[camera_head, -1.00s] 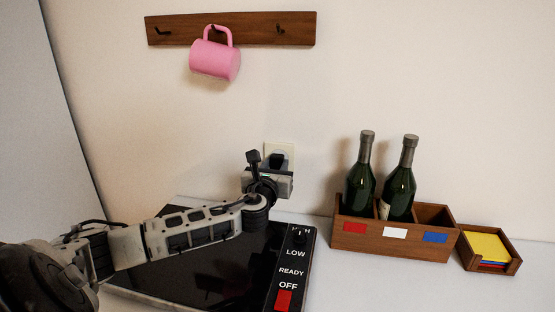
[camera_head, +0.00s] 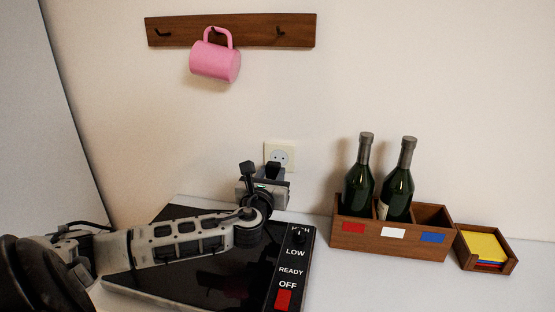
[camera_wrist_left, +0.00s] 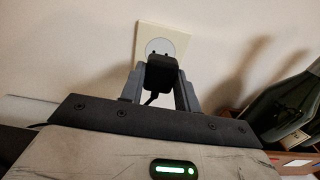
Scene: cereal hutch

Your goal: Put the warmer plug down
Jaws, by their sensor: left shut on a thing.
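The warmer plug (camera_wrist_left: 162,72) is black with a cord at its lower end. It also shows in the head view (camera_head: 273,170) at the tip of my left gripper (camera_head: 272,178). My left gripper (camera_wrist_left: 160,88) is shut on the plug, one finger on each side. The wall socket (camera_head: 281,154) is pale with a round face, and its holes are visible. The plug is out of it, just in front and below. The warmer (camera_head: 190,275) is a flat black plate with a panel marked LOW, READY and OFF, partly hidden by my left arm. My right gripper is out of view.
A wooden box (camera_head: 391,238) with two green bottles (camera_head: 360,185) stands right of the warmer. A small tray (camera_head: 487,264) with yellow cards sits beside it. A pink mug (camera_head: 215,62) hangs on the rack (camera_head: 260,30). White counter is clear in front of the box.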

